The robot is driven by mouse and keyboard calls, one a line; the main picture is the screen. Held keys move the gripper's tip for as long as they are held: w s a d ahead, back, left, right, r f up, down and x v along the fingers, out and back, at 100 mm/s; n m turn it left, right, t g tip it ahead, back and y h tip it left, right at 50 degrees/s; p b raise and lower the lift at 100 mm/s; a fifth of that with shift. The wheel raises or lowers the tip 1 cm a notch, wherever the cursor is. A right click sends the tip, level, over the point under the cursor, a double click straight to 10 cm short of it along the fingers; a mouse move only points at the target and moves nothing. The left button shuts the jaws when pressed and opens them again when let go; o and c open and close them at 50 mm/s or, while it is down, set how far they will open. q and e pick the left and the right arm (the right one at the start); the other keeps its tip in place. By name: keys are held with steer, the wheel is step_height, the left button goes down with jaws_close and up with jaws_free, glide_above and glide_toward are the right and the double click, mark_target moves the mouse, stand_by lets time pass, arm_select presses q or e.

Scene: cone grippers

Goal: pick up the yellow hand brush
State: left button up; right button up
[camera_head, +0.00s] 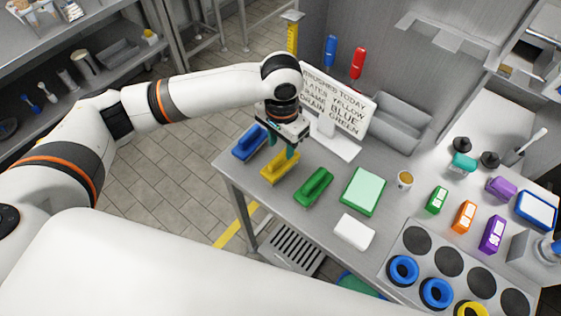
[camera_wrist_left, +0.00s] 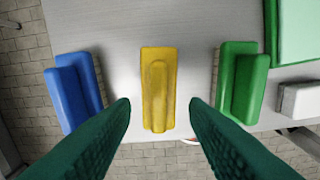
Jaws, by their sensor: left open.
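The yellow hand brush (camera_head: 281,168) lies on the grey table near its left end, between a blue brush (camera_head: 249,142) and a green brush (camera_head: 314,187). In the left wrist view the yellow hand brush (camera_wrist_left: 157,88) is centred between and beyond my fingertips. My left gripper (camera_head: 284,143) hangs over the yellow hand brush, pointing down. In the wrist view my left gripper (camera_wrist_left: 160,103) has its two green fingers spread wide, with nothing between them at the tips. The exact height above the brush is hard to tell. My right gripper is not in view.
The blue brush (camera_wrist_left: 74,93) and green brush (camera_wrist_left: 242,82) stand close on either side. A lettered sign (camera_head: 340,98) stands behind. A green board (camera_head: 362,191) and white block (camera_head: 354,232) lie to the right. The table's front edge is near the brushes.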

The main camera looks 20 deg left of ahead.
mark_target(280, 155)
arm_select(q)
step_height(280, 155, down, 5)
steer(key=shift+a+f+p, duration=0.1)
steer(key=shift+p, duration=0.5)
steer(key=shift+c, duration=0.5)
jaws_close()
